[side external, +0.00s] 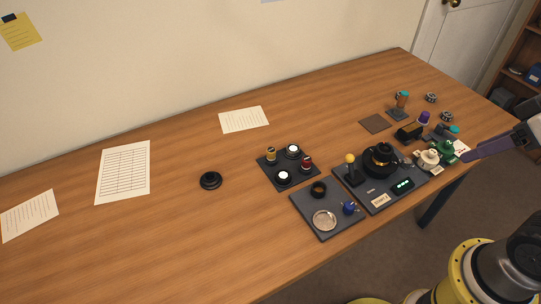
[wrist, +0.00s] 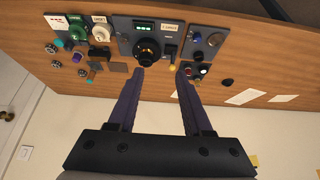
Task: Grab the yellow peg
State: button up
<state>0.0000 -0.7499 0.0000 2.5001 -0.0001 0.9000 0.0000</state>
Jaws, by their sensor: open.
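A small yellow peg-like piece with a dark band (side external: 270,154) stands at the back left of a dark square tray (side external: 268,178). A yellow ball-topped stick (side external: 350,159) stands on a black base on the larger dark panel; its yellow top also shows in the wrist view (wrist: 172,67). I cannot tell for sure which one is the yellow peg. My gripper (wrist: 160,72) is open and empty, with long purple fingers. In the side view a purple finger (side external: 490,146) is high at the right edge, well apart from both yellow pieces.
The larger panel (side external: 372,203) bears a black lens body (side external: 380,160), a green display and a white label. A front tray (side external: 321,231) holds a silver ring, a black ring and a blue knob. Several small parts crowd the right end. The table's left side is mostly clear besides papers.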

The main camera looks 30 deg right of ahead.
dwell(0.4)
jog(key=shift+o, duration=1.4)
